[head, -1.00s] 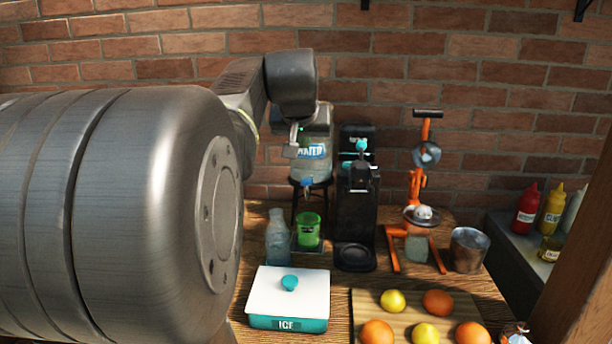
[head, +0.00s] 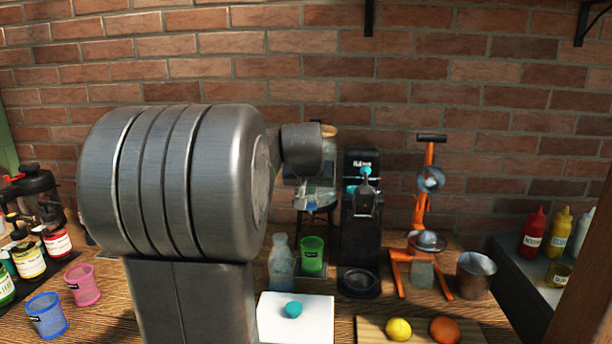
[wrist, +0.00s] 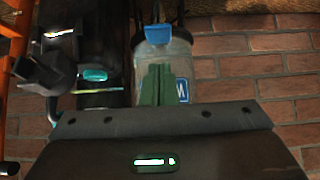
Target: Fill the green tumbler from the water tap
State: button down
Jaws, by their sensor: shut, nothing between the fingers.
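The green tumbler (head: 312,254) stands upright at the foot of the water dispenser, below its blue tap (head: 309,207). I cannot tell how much water is in it. The dispenser's clear tank (head: 322,190) is partly hidden by my arm in the head view. The wrist view shows the tank (wrist: 181,50) upside down, with the blue tap (wrist: 158,36) above it in the picture. My gripper (wrist: 159,72) is shut and empty, in front of the tank and pointing toward the tap. I cannot tell whether it touches the tap. The tumbler is not in the wrist view.
A clear bottle (head: 281,265) stands just left of the tumbler, and a black machine (head: 359,240) just right. A white-lidded ice box (head: 296,325) is in front. An orange press (head: 400,272) and a metal cup (head: 475,275) stand farther right.

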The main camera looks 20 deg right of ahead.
aim_at(310, 209)
jog(key=shift+s+f, duration=0.15)
jog(key=shift+f, duration=1.35)
jog(key=shift+a+f+b, duration=0.1)
jog(key=shift+f+b, duration=0.25)
jog(key=shift+b, duration=0.45)
jog(key=f+t+b, duration=0.1)
jog(key=b, duration=0.4)
jog(key=s+f+t+h+b, duration=0.1)
jog(key=t+b, duration=0.1)
jog(key=b, duration=0.4)
jog(key=shift+a+f+h, duration=0.1)
jog(key=shift+a+h, duration=0.1)
jog(key=shift+h, duration=0.1)
jog(key=shift+r, duration=0.25)
jog(key=shift+r+p, duration=0.65)
jog(key=shift+r, duration=0.25)
